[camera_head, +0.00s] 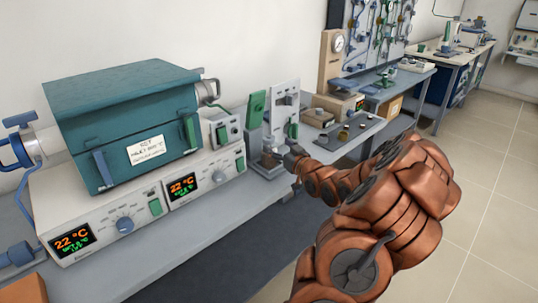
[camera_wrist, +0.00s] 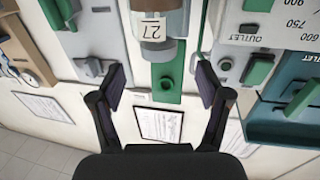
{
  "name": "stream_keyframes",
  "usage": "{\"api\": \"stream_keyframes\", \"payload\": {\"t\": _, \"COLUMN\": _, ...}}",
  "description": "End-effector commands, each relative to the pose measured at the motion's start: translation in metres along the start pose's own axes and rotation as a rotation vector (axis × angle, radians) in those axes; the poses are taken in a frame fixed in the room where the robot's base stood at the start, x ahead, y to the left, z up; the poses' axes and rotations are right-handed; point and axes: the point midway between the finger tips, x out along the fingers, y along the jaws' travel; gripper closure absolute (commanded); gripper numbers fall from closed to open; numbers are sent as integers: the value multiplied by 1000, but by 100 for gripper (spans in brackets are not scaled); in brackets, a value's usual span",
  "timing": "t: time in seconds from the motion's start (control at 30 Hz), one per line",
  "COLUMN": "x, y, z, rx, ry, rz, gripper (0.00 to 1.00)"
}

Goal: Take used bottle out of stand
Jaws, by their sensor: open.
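My gripper (camera_wrist: 160,78) is open in the wrist view, its two dark fingers spread wide with nothing between the tips. In the head view my gripper (camera_head: 291,157) is low beside the grey stand (camera_head: 258,146) with a green top. The bottle cannot be made out clearly there, and the fingers are small.
A teal furnace (camera_head: 125,110) sits on white control units (camera_head: 125,218) at left. A grey panel (camera_head: 285,103) stands close behind the stand. A dark plate (camera_head: 350,134) with small items lies to the right. Open floor (camera_head: 480,190) is at right.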

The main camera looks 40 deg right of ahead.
Motion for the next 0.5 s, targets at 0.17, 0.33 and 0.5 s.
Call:
{"api": "stream_keyframes", "payload": {"t": 0.17, "x": 11, "y": 0, "z": 0, "rx": -2, "ry": 0, "rz": -1, "gripper": 24}}
{"api": "stream_keyframes", "payload": {"t": 0.33, "x": 23, "y": 0, "z": 0, "rx": -4, "ry": -1, "rz": -1, "gripper": 24}}
{"api": "stream_keyframes", "payload": {"t": 0.5, "x": 41, "y": 0, "z": 1, "rx": -2, "ry": -3, "rz": -1, "gripper": 24}}
